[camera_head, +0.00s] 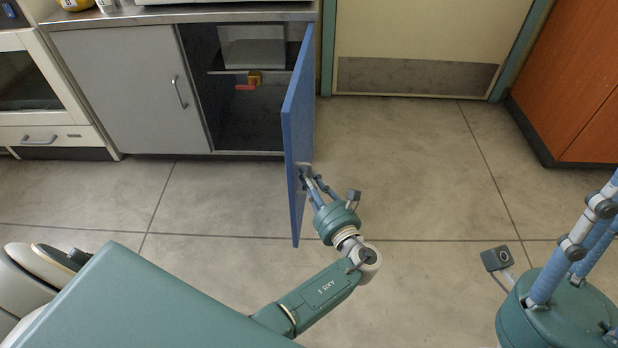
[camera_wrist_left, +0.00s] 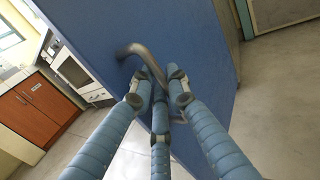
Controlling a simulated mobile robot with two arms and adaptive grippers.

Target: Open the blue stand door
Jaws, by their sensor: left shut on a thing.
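The blue stand door (camera_head: 298,130) stands wide open, swung out from the low grey cabinet toward me and seen nearly edge-on in the head view. It fills much of the left wrist view (camera_wrist_left: 195,45). My left gripper (camera_head: 309,178) is at the door's right face, near its free end. In the left wrist view its fingers (camera_wrist_left: 161,92) are shut on the curved metal door handle (camera_wrist_left: 143,52). My right gripper (camera_head: 575,250) shows in part at the right edge of the head view, over the floor; its fingertips are out of frame.
The open cabinet compartment (camera_head: 232,125) holds a shelf, a pale box (camera_head: 252,52) and a small red and yellow item (camera_head: 250,81). A grey door (camera_head: 133,90) beside it is closed. A wooden cabinet (camera_head: 575,80) stands at right. The floor (camera_head: 420,170) between is clear.

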